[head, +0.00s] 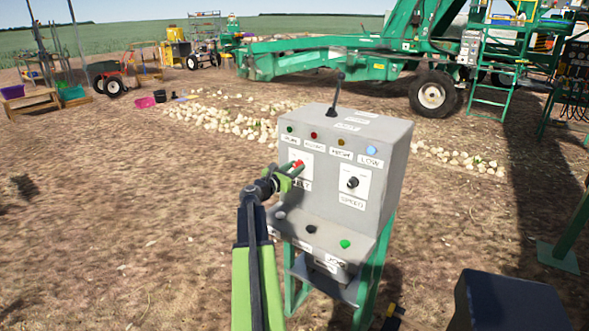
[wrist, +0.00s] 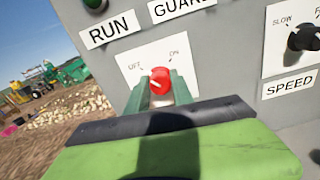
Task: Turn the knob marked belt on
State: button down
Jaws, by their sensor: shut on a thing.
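The belt knob (wrist: 159,80) is red and sits on a white plate marked OFF at left and ON at upper right. In the wrist view its pale pointer mark looks turned toward the left, the OFF side, though the mark is small. My gripper (wrist: 160,92) is shut on the knob, with one green finger on each side of it. In the head view my gripper (head: 293,169) reaches the left part of the grey control box (head: 385,180), and the red knob (head: 298,163) shows between the fingertips. The BELT label is partly hidden by my gripper.
The black speed knob (head: 352,183) is right of the belt knob. Coloured lamps run along the box top, and a black lever (head: 335,95) stands above. A lower shelf holds a green button (head: 345,244). Onions (head: 225,120) and a green elevator (head: 310,57) lie behind.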

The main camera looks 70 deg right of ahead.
jog(key=m, duration=0.4)
jog(key=shift+d+m, duration=0.1)
jog(key=shift+m, duration=6.2)
jog(key=shift+f, duration=0.1)
jog(key=c, duration=1.1)
grip_release()
jog(key=shift+s+m, duration=0.1)
jog(key=shift+m, duration=0.2)
